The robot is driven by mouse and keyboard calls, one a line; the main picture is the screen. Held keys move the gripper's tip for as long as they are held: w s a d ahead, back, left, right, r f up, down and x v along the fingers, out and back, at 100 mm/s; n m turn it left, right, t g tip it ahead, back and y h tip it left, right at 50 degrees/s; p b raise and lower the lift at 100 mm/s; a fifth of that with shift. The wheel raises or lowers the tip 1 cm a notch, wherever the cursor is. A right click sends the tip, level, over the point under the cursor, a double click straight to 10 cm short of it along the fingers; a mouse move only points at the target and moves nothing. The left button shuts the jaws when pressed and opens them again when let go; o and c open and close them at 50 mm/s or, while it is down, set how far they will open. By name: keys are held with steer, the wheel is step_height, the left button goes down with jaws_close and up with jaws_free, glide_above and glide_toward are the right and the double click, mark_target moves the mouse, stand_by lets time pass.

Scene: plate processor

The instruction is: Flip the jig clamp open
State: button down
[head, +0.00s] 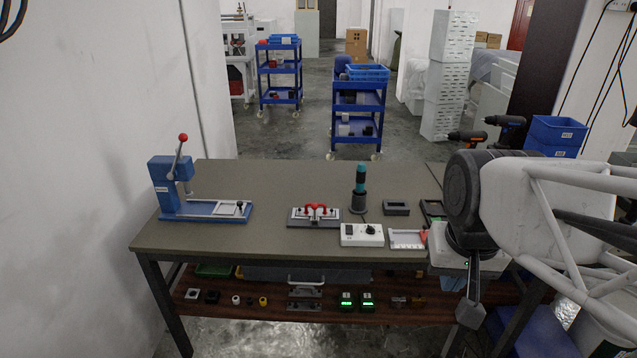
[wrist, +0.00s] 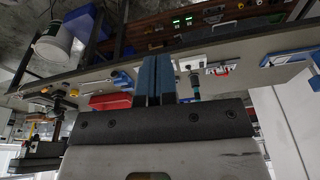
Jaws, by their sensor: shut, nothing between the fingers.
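The jig (head: 314,222) sits near the front middle of the table, a dark base with a light plate. Its red clamp handles (head: 316,208) are on top; whether the clamp is open or closed is too small to tell. In the wrist view the jig shows small and upside down, with a red part (wrist: 222,71). My gripper (wrist: 157,60) has its two blue fingers together, with nothing between them. In the head view my arm hangs at the table's right front corner, well to the right of the jig and apart from it.
A blue lever press (head: 205,208) stands at the left. A teal-handled screwdriver (head: 360,187) stands upright in a holder right of the jig. A white control box (head: 362,235) is in front of it. Trays and a dark block (head: 396,208) lie further right. The table's middle back is clear.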

steer(key=w+a+r+m+g, duration=0.1)
steer(key=w+a+r+m, duration=0.1)
steer(key=w, duration=0.8)
steer(key=w+a+r+m, duration=0.2)
steer(key=w, duration=0.7)
steer(key=w+a+r+m+g, duration=0.1)
steer(key=w+a+r+m, duration=0.1)
steer(key=w, duration=0.8)
steer(key=w+a+f+m+g, duration=0.1)
steer(key=w+a+f+m, duration=0.15)
steer(key=w, duration=0.65)
steer(key=w+a+f+m+g, duration=0.15)
steer(key=w+a, duration=0.25)
steer(key=w, duration=0.5)
steer(key=w+a+f+m, duration=0.1)
steer(key=w+a+f, duration=0.3)
steer(key=w+f, duration=0.2)
steer(key=w+a+f+m+g, duration=0.1)
steer(key=w+a+f+m, duration=0.1)
steer(key=w+a+f, duration=0.2)
steer(key=w+a+f+m, duration=0.2)
steer(key=w+a+f, duration=0.3)
steer(key=w+f, duration=0.4)
steer(key=shift+w+f+h, duration=0.15)
steer(key=shift+w+h, duration=0.25)
steer(key=shift+w, duration=1.25)
steer(key=shift+f, duration=0.1)
